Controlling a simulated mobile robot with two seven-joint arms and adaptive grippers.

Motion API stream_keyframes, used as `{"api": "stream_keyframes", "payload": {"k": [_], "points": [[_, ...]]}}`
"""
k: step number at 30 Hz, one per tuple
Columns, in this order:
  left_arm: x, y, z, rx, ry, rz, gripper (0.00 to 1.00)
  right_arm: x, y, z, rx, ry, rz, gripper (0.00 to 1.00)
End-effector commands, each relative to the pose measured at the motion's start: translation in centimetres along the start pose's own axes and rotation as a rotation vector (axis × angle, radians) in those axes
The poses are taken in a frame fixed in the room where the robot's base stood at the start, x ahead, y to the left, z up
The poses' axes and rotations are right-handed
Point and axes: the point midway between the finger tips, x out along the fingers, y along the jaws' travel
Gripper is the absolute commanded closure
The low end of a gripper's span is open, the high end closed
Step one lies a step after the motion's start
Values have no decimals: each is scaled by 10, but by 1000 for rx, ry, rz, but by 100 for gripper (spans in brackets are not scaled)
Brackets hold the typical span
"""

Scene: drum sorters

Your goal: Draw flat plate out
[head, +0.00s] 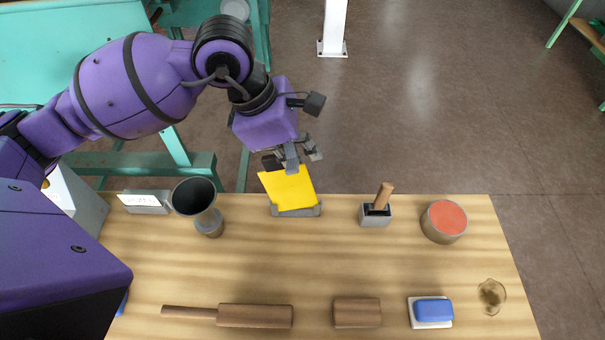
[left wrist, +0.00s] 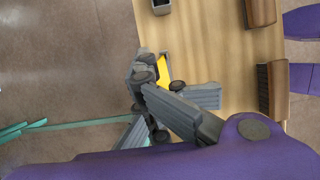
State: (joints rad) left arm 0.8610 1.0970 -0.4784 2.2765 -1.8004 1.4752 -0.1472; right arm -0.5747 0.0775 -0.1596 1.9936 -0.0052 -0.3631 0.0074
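A flat yellow plate (head: 288,188) stands, leaning slightly, in a low grey holder (head: 297,212) at the far edge of the wooden table. In the left wrist view only a strip of the plate (left wrist: 164,65) shows past the fingers. My left gripper (head: 297,155) is at the plate's top edge, pointing down. Its fingers look spread apart, one of them in front of the top edge; whether they touch the plate I cannot tell. In the left wrist view the grey fingers (left wrist: 170,110) hide much of the holder. My right gripper is not in view.
A metal funnel-shaped cup (head: 199,203) and a grey plaque (head: 145,202) stand left of the holder. A block with a wooden handle (head: 376,214) and a red-topped tin (head: 444,221) stand right. The table middle is clear.

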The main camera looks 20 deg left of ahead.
Motion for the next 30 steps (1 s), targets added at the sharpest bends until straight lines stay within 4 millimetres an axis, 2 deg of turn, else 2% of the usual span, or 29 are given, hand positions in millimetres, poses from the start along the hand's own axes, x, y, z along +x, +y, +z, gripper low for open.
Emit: {"api": "stream_keyframes", "payload": {"k": [16, 30], "points": [[-3, -2, 3, 4, -3, -6, 100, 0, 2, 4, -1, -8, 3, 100], [-3, -3, 3, 5, -4, -7, 38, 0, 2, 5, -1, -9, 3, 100]]}}
